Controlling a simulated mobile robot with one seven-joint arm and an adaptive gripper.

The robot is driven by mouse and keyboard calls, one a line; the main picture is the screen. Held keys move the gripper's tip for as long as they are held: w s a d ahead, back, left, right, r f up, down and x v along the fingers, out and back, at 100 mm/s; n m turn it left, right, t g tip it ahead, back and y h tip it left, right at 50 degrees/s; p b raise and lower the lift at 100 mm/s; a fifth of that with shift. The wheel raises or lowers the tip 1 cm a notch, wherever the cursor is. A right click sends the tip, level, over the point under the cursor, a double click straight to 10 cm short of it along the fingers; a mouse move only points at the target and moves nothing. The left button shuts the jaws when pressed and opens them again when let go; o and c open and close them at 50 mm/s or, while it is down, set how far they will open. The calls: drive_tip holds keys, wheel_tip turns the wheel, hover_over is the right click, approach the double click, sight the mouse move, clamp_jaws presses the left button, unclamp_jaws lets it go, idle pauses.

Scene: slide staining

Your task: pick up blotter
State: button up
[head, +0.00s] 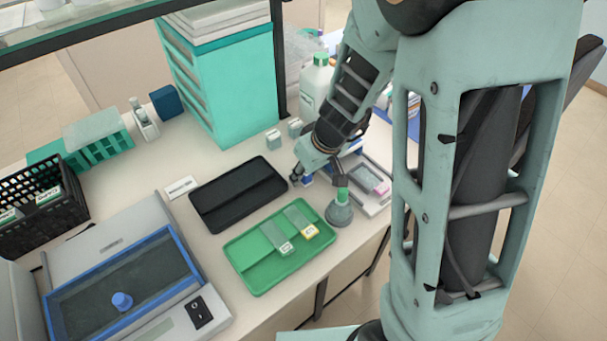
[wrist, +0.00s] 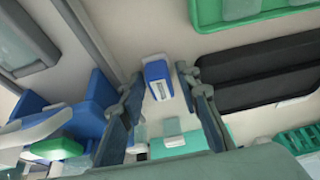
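A small blue block (wrist: 157,82) with a pale panel and a white part at one end lies in the gap between my fingers in the wrist view; I take it to be the blotter, but cannot be sure. In the head view a bit of blue (head: 308,181) shows at my fingertips, mostly hidden by them. My gripper (head: 301,178) points down at the bench just right of the black tray. In the wrist view my gripper (wrist: 159,74) is open, one finger on each side of the block. I cannot tell whether either finger touches it.
The black tray (head: 225,200) and green slide tray (head: 255,272) lie close by. A grey device (head: 372,200) is at right.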

drive_tip(key=c, duration=0.7)
drive_tip(key=shift+r, duration=0.25)
